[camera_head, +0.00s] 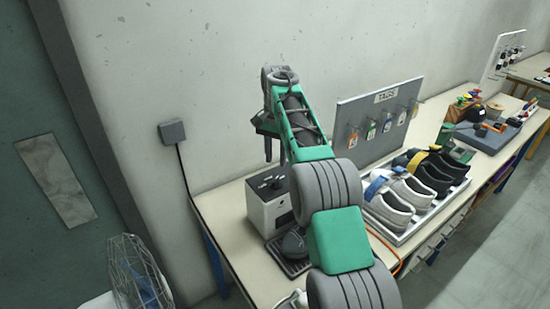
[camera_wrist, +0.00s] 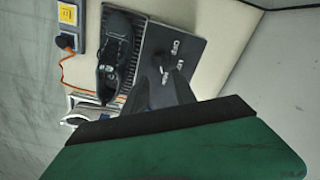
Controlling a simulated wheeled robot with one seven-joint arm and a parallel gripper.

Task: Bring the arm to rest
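My arm reaches from the bottom of the head view up over the left end of the bench. My gripper (camera_head: 275,156) points down above a white box-shaped machine (camera_head: 270,205) with a dark top. In the wrist view my gripper (camera_wrist: 162,92) shows two dark fingers standing apart, with nothing seen between them. The machine's dark top panel (camera_wrist: 186,58), with a knob and white lettering, lies below the fingers. In the head view, my arm partly hides the bench and the things near the machine.
A dark shoe (camera_wrist: 112,62) rests on a ribbed black mat beside the machine. A wire-caged fan (camera_head: 138,272) is at lower left; the wall is close behind.

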